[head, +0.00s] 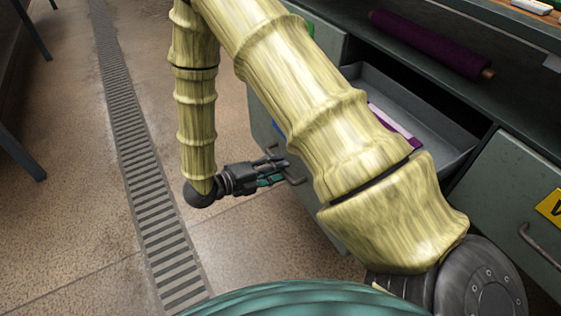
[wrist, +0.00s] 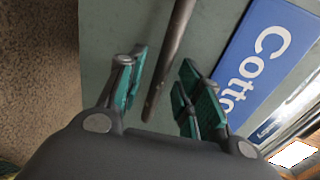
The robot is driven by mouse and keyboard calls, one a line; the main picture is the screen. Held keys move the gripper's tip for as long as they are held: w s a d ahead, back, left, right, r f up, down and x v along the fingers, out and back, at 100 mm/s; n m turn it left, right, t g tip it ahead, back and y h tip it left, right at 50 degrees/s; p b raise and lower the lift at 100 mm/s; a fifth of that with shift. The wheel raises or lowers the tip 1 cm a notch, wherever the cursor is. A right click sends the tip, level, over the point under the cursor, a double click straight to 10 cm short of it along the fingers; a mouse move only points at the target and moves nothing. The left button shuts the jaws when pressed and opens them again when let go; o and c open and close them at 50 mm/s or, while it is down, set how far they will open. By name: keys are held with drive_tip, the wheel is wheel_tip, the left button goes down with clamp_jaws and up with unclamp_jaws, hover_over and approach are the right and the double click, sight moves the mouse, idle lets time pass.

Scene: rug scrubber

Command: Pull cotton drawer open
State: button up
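The cotton drawer's grey-green front carries a blue label (wrist: 268,62) reading "Cotto…", its end cut off by a finger. In the head view the drawer (head: 441,121) stands pulled out of the cabinet, its grey inside showing; my arm hides much of it. The drawer's bar handle (wrist: 168,60) also shows in the head view (head: 296,181). My gripper (wrist: 163,88) is open, with teal finger pads on either side of the bar. Gaps show between the bar and both pads. My gripper in the head view (head: 274,172) is at the drawer front.
A purple roll (head: 430,43) lies on the cabinet shelf above the drawer. A purple and white item (head: 393,122) lies in the drawer. Another drawer front (head: 515,205) with a handle and yellow label is at right. Floor left of my gripper is clear around a drain grate (head: 137,160).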

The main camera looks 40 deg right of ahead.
drive_tip(key=v, duration=1)
drive_tip(key=shift+a, duration=0.1)
drive_tip(key=s+d+f+n+t+y, duration=0.1)
drive_tip(key=d+f+n+t+y, duration=0.2)
drive_tip(key=f+n, duration=0.75)
drive_tip(key=s+d+f+n+t+y, duration=0.1)
drive_tip(key=f+n+t+y, duration=0.4)
drive_tip(key=f+n, duration=0.5)
drive_tip(key=s+a+f+n+g+y, duration=0.2)
drive_tip(key=s+f+n+g+y, duration=0.15)
drive_tip(key=s+n, duration=0.6)
drive_tip(key=s+a+f+n+g+y, duration=0.35)
drive_tip(key=s+n, duration=0.35)
drive_tip(key=s, duration=0.5)
wheel_tip(320, 180, up, 38)
drive_tip(key=p, duration=3.7)
drive_tip(key=shift+w+d+t+y, duration=0.15)
drive_tip(key=shift+d+t+y, duration=0.15)
